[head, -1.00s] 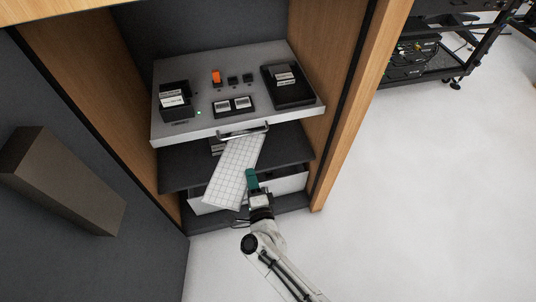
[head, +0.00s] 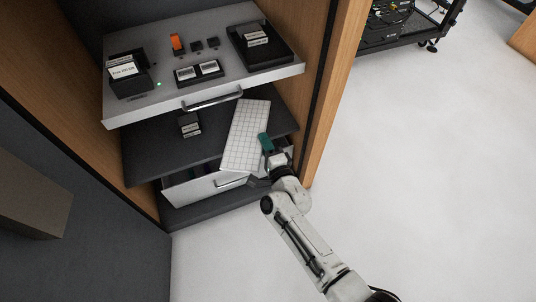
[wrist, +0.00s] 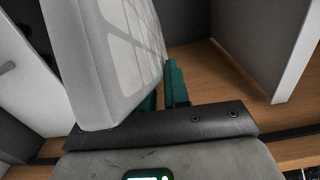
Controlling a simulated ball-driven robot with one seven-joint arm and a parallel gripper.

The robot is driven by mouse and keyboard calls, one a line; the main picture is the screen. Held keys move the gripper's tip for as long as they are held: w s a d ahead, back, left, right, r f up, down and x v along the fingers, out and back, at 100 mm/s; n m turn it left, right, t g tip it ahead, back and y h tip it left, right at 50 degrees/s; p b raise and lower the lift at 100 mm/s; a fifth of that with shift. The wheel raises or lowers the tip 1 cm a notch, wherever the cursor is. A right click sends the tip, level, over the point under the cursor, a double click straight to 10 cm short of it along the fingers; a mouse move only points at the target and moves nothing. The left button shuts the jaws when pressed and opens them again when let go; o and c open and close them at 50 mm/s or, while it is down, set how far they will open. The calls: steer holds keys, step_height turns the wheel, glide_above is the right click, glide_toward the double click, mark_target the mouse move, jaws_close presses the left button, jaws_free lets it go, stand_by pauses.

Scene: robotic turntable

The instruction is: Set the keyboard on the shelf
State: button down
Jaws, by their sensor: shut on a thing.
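The white keyboard (head: 246,136) is tilted over the front right part of the dark shelf (head: 150,150). I cannot tell whether it touches the shelf. My gripper (head: 266,144), with green fingers, is shut on the keyboard's right edge. In the wrist view the keyboard (wrist: 105,50) fills the upper left, between the green fingers of my gripper (wrist: 162,90). One finger is partly hidden behind the keyboard.
A pulled-out grey tray (head: 240,85) with a handle sits above the shelf, holding several devices. A small labelled box (head: 189,124) stands on the shelf, left of the keyboard. A white drawer (head: 205,188) is below. The wooden cabinet side (head: 325,100) is close on the right.

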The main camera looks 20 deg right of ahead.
steer(key=f+b, duration=0.2)
steer(key=f, duration=0.1)
steer(key=d+f+b, duration=0.1)
steer(key=shift+w+d+f+b, duration=0.1)
steer(key=shift+w+f+b, duration=0.1)
steer(key=shift+w+b, duration=0.1)
steer(key=c, duration=1.1)
jaws_free()
steer(key=s+p, duration=0.3)
steer(key=s, duration=0.9)
